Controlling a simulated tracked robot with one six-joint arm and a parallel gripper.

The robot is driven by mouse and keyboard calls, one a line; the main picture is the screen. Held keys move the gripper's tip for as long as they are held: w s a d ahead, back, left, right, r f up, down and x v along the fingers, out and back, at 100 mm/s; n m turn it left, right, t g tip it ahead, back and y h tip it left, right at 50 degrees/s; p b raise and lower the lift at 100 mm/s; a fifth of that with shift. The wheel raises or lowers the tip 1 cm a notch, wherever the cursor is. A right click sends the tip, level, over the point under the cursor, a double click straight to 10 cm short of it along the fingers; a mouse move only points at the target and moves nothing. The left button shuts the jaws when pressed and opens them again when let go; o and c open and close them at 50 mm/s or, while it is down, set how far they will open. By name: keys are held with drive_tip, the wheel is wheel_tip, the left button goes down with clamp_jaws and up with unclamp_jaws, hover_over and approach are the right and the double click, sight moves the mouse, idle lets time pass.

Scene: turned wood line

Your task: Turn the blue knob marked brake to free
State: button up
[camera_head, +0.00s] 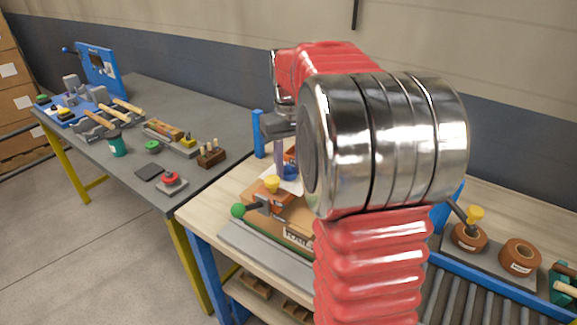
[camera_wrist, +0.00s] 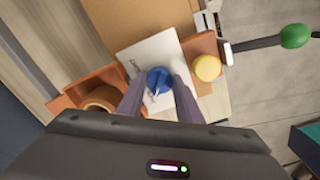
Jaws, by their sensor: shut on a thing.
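The blue knob (camera_wrist: 159,81) sits on a white plate (camera_wrist: 150,48) in the wrist view. It has a pale pointer mark on its top. My gripper (camera_wrist: 158,88) comes at it from above, with one finger on each side, and is shut on the knob. The lettering on the plate is too small to read.
A yellow knob (camera_wrist: 207,68) and a lever with a green ball (camera_wrist: 296,36) stand close to the right in the wrist view. An orange bin with a brown ring (camera_wrist: 102,98) is to the left. A grey table (camera_head: 190,92) with tools stands at left.

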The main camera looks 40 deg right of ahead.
sight(289, 166)
drive_tip(key=shift+d, duration=0.15)
drive_tip(key=o, duration=1)
drive_tip(key=shift+o, duration=0.2)
drive_tip(key=shift+r, duration=0.1)
wheel_tip(289, 166, up, 14)
drive_tip(key=shift+f, duration=0.25)
